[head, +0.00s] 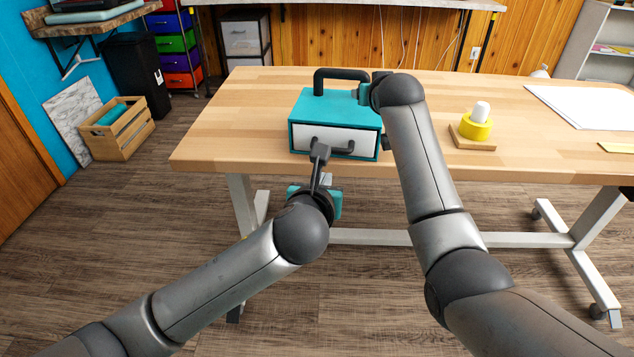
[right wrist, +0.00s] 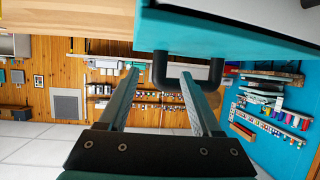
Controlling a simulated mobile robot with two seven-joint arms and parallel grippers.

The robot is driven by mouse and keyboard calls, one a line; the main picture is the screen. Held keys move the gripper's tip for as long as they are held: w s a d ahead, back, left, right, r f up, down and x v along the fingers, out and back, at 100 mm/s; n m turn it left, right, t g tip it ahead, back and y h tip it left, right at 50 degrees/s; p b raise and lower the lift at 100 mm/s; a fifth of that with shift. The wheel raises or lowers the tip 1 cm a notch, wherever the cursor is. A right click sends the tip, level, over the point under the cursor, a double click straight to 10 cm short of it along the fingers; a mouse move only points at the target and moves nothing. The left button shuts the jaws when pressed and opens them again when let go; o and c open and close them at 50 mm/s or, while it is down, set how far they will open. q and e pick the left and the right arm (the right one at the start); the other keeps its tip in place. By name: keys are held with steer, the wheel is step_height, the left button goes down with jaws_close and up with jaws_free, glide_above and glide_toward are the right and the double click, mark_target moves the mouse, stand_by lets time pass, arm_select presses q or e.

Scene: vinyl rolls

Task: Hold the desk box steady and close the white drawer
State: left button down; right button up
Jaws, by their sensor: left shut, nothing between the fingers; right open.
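The teal desk box (head: 334,106) stands near the table's front edge. The white drawer (head: 312,134) fills its front and looks close to flush; I cannot tell whether a small gap is left. A dark pull handle (head: 340,149) is on the drawer. My left gripper (head: 319,151) is shut and empty, with its tips at the drawer front beside the pull; contact is unclear. My right gripper (head: 364,92) is at the box's right side, partly hidden by its arm. In the right wrist view its fingers are open, with the black carry handle (right wrist: 178,82) appearing between and behind them.
The wooden table (head: 230,110) is clear to the left of the box. To the right, a yellow and white object (head: 476,127) sits on a small wooden base, and white sheets (head: 585,105) lie farther right. A wooden crate (head: 115,135) stands on the floor.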

steer(key=shift+v, duration=3.15)
steer(key=o, duration=0.5)
steer(key=p+v, duration=0.8)
steer(key=shift+s, duration=0.1)
